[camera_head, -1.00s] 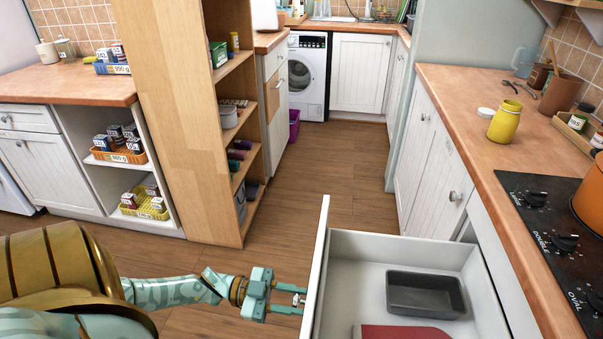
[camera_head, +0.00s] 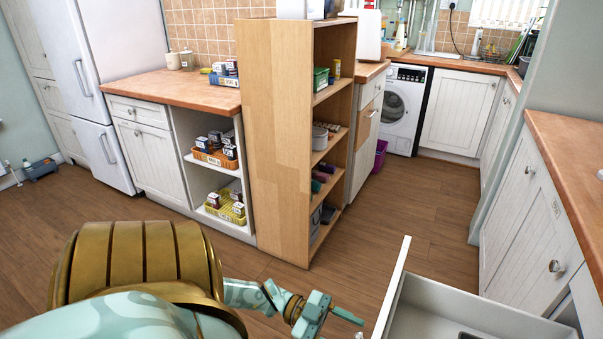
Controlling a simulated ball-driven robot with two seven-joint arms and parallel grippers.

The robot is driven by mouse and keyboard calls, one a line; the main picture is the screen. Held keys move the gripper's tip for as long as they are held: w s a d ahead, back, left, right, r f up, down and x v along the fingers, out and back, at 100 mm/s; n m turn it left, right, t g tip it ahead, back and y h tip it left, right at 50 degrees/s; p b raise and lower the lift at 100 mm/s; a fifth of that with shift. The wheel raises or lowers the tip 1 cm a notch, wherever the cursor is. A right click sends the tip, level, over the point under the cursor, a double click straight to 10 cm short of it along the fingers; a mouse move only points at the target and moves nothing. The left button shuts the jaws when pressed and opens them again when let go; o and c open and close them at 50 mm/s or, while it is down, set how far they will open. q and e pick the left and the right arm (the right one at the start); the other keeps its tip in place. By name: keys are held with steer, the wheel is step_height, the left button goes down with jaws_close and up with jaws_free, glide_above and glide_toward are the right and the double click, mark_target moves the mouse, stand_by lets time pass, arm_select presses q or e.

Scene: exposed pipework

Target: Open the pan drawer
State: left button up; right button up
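The pan drawer (camera_head: 443,306) is pulled out at the bottom right, with its pale front panel (camera_head: 393,290) standing away from the cabinet. Only the far part of its inside shows, with the edge of a dark pan (camera_head: 468,336) at the frame's bottom. My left gripper (camera_head: 345,326) is just left of the drawer front, in front of its outer face. One finger shows clearly, apart from a small metal knob (camera_head: 359,335); the other is mostly cut off by the frame's bottom. The gripper looks open. My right gripper is out of view.
A wooden shelf unit (camera_head: 277,150) stands ahead, with a white cabinet (camera_head: 150,160) and fridge (camera_head: 90,80) to its left. White cupboards under a wooden worktop (camera_head: 570,160) line the right. Wooden floor (camera_head: 420,215) is clear between shelf and drawer.

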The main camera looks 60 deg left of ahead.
arm_select(q)
steer(key=b+v, duration=0.1)
steer(key=v, duration=1.3)
steer(key=shift+s+a, duration=0.1)
steer(key=shift+a, duration=0.05)
